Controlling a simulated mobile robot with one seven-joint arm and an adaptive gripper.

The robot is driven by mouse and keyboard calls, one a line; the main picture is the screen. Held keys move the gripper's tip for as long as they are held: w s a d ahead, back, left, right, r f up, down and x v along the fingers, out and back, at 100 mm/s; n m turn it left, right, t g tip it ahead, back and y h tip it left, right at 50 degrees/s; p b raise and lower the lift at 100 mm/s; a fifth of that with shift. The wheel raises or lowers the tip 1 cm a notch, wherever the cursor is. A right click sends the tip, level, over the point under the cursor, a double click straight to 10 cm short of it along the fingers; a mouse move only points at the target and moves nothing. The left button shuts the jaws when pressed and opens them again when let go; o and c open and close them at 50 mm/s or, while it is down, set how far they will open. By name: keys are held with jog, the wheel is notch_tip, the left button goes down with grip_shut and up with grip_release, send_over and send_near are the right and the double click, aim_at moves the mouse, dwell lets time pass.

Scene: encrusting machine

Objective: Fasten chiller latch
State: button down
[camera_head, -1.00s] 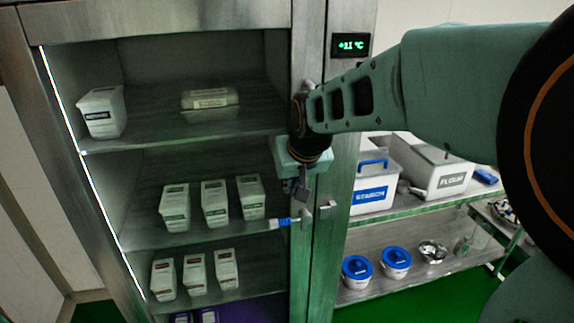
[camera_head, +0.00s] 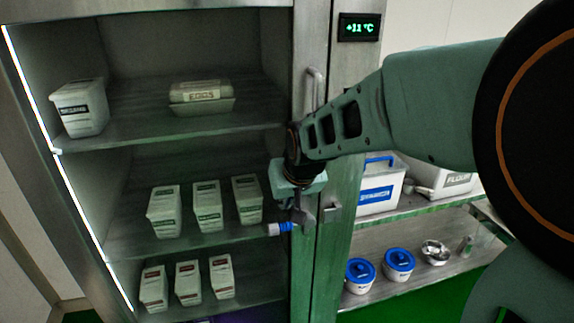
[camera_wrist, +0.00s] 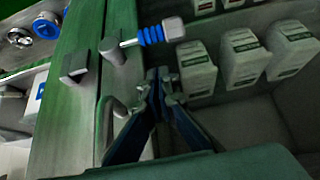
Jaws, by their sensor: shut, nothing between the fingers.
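The chiller latch (camera_head: 282,228) is a lever with a blue ribbed grip and a pale square end. It sticks out to the left from its pivot at the door's edge, pointing away from the grey catch block (camera_head: 332,211) on the post. In the wrist view the latch's blue grip (camera_wrist: 151,35), its pivot (camera_wrist: 112,51) and the catch block (camera_wrist: 75,67) all show. My gripper (camera_head: 301,212) is shut and empty, just above the latch. In the wrist view my fingertips (camera_wrist: 160,76) are close to the grip, with a small gap visible. Any contact cannot be told.
The chiller door (camera_head: 300,270) looks shut, with a vertical handle (camera_head: 313,90) above the latch. Tubs and an egg box (camera_head: 201,97) stand on shelves behind it. A display (camera_head: 359,27) reads +11 °C.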

aim_at(286, 228)
jog(key=f, duration=0.1)
jog(key=f+b, duration=0.2)
jog(key=f, duration=0.1)
jog(key=shift+s+d+f, duration=0.1)
jog(key=shift+s, duration=0.2)
jog(key=shift+f+b, duration=0.2)
jog(key=shift+b, duration=0.3)
jog(key=shift+s, duration=0.1)
